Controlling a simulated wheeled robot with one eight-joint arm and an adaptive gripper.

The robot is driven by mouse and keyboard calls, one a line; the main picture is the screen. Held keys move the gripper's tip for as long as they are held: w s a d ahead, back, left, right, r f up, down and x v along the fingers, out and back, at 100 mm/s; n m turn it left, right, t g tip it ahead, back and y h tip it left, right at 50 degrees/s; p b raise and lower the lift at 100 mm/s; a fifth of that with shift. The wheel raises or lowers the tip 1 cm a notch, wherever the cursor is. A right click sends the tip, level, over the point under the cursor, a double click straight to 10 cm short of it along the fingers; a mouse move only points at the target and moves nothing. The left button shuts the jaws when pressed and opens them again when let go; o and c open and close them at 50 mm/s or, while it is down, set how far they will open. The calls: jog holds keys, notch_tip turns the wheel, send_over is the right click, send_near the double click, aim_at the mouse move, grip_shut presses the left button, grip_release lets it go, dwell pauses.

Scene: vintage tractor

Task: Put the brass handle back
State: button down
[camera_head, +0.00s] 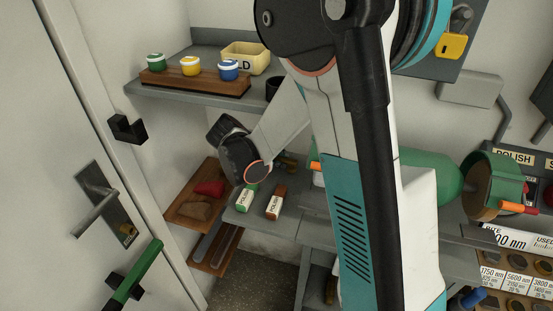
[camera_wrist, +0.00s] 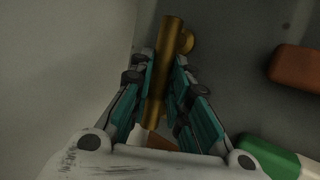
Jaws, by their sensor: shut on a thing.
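The brass handle (camera_wrist: 168,50) is a long gold-coloured bar with a round knob on its right side near the far end. In the wrist view my gripper (camera_wrist: 165,72) is shut on it, one teal-sided finger along each side. The handle's far end sticks out beyond the fingertips. In the head view my arm and wrist hide the fingers. A small brass-coloured patch shows behind my wrist there, but I cannot tell whether it is the handle. I cannot make out where the handle belongs.
A green-and-white polish block (camera_head: 246,198) and a brown-and-white one (camera_head: 275,203) lie on a grey shelf by my wrist. Paint jars stand on the upper shelf (camera_head: 155,90). A door (camera_head: 60,180) with a lever is left.

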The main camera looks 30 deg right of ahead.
jog(key=c, duration=1.5)
grip_release()
jog(key=shift+a+r, duration=0.15)
jog(key=shift+r, duration=0.1)
jog(key=p+v, duration=0.2)
jog(key=v, duration=0.2)
jog(key=shift+s+a+r, duration=0.1)
jog(key=shift+a+r, duration=0.1)
jog(key=shift+r, duration=0.15)
jog(key=s+a, duration=0.1)
jog(key=a, duration=0.2)
jog(key=s+a+p, duration=0.1)
jog(key=a, duration=0.3)
jog(key=s+a, duration=0.2)
jog(key=a, duration=0.2)
jog(key=shift+a+f+p, duration=0.15)
jog(key=shift+f+p, duration=0.05)
jog(key=shift+p, duration=0.15)
